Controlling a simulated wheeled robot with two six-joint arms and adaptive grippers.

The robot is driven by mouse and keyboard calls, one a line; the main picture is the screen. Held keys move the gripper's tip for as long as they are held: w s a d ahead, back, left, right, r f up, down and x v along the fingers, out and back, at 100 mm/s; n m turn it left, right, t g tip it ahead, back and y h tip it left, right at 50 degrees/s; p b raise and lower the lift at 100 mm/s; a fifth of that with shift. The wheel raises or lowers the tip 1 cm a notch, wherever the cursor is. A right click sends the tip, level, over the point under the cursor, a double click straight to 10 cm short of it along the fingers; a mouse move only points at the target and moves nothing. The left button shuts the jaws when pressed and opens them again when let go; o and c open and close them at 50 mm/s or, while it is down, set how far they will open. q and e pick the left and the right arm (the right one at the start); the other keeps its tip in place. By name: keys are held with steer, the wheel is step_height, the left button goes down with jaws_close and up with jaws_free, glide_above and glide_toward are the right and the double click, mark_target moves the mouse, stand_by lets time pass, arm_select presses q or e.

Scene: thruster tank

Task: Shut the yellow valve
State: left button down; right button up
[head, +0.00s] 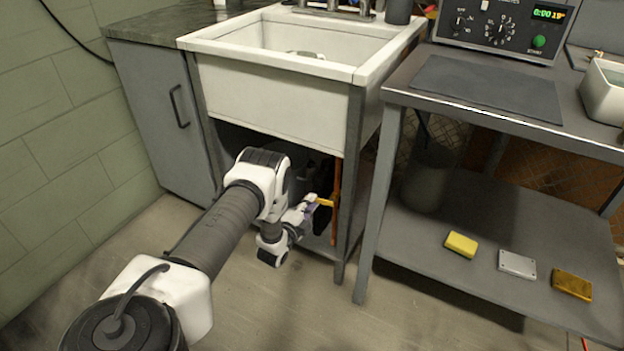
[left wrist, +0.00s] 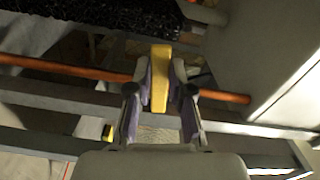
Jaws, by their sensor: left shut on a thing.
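The yellow valve (head: 325,202) is a small yellow lever on an orange pipe under the white sink. In the left wrist view the yellow lever (left wrist: 160,78) stands between the two fingers, with the orange pipe (left wrist: 85,70) running across behind it. My left gripper (head: 310,204) reaches in under the sink from the left and is shut on the lever; its fingers also show in the left wrist view (left wrist: 160,92). The place where the lever joins the pipe is partly hidden by the fingers. My right gripper is in neither view.
The white sink (head: 270,90) overhangs my left gripper. A grey sink-frame leg (head: 351,180) stands just right of the pipe. A grey cabinet (head: 165,115) is at the left. A steel bench (head: 440,190) at the right carries a yellow block (head: 461,244) on its lower shelf.

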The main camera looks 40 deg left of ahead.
arm_select(q)
steer(key=shift+r+m+p, duration=0.55)
steer(key=shift+m+p, duration=0.4)
steer(key=shift+m, duration=0.05)
steer(key=c, duration=1)
jaws_free()
steer(key=shift+c, duration=0.2)
steer(key=v, duration=1.2)
